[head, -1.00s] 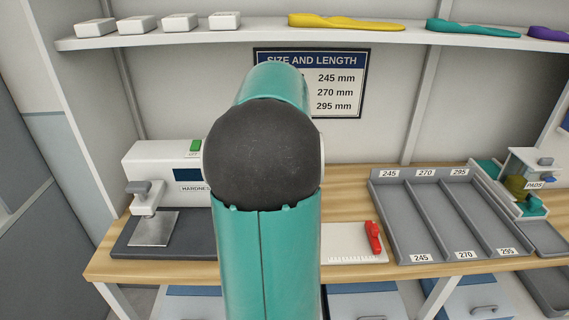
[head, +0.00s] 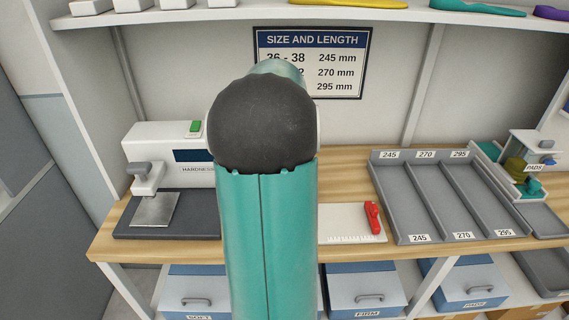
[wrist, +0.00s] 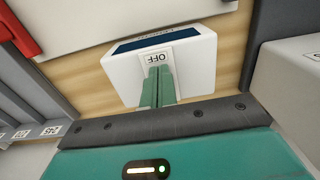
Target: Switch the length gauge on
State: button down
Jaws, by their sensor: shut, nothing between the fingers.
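The length gauge shows in the head view as a white ruled board (head: 345,226) with a red slider (head: 372,217); my arm hides its left part. In the wrist view the board (wrist: 110,18) and slider (wrist: 18,32) are at the upper left. Next to the board is a white box (wrist: 199,67) with a dark display and a label reading OFF (wrist: 158,58). My gripper (wrist: 157,71) is shut and empty, its green fingertips at the lower edge of the OFF label. Whether they touch the box is unclear. In the head view my arm hides the gripper.
The hardness tester (head: 165,142) stands left of my arm; a grey tray (head: 385,190) with 245, 270 and 295 lanes is right of the gauge. A pads device (head: 518,160) is at the far right. A shelf (head: 230,16) runs above, drawers below.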

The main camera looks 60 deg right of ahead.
jog(key=shift+w+d+r, duration=0.3)
jog(key=shift+w+d, duration=0.05)
jog(key=shift+d, duration=0.3)
notch_tip(320, 180, up, 10)
jog(key=a, duration=0.1)
jog(key=shift+s, duration=0.35)
jog(key=shift+w+a, duration=0.1)
jog(key=shift+a, duration=0.1)
dwell(0.6)
